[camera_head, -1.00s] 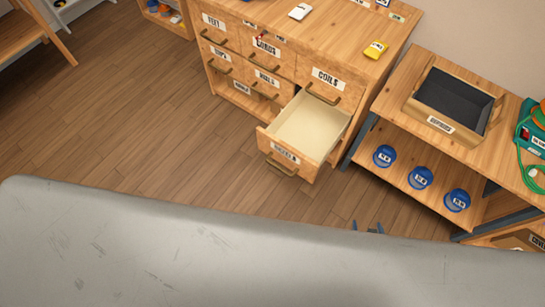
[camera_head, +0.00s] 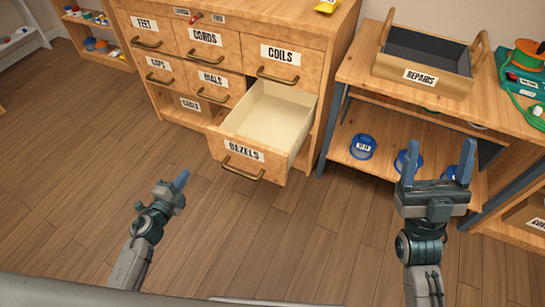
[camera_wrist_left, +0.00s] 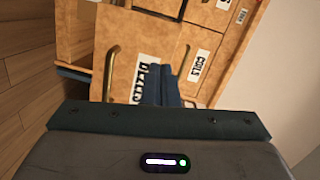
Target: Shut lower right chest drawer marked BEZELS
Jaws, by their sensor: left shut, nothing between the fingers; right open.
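The BEZELS drawer (camera_head: 247,155) at the lower right of the wooden chest is pulled out and looks empty inside. Its brass handle (camera_head: 243,170) is on the front, below the label. My left gripper (camera_head: 183,178) is shut and empty, in front of the drawer and to its left, apart from it. In the left wrist view its closed fingers (camera_wrist_left: 161,86) point at the drawer front (camera_wrist_left: 124,62) and cover part of the label. My right gripper (camera_head: 438,165) is open and empty, right of the drawer, before the shelf unit.
The COILS drawer (camera_head: 283,57) above is shut. A shelf unit to the right holds a REPAIRS crate (camera_head: 424,73) on top and several blue spools (camera_head: 362,146) below. The wooden floor (camera_head: 90,170) in front of the chest is clear.

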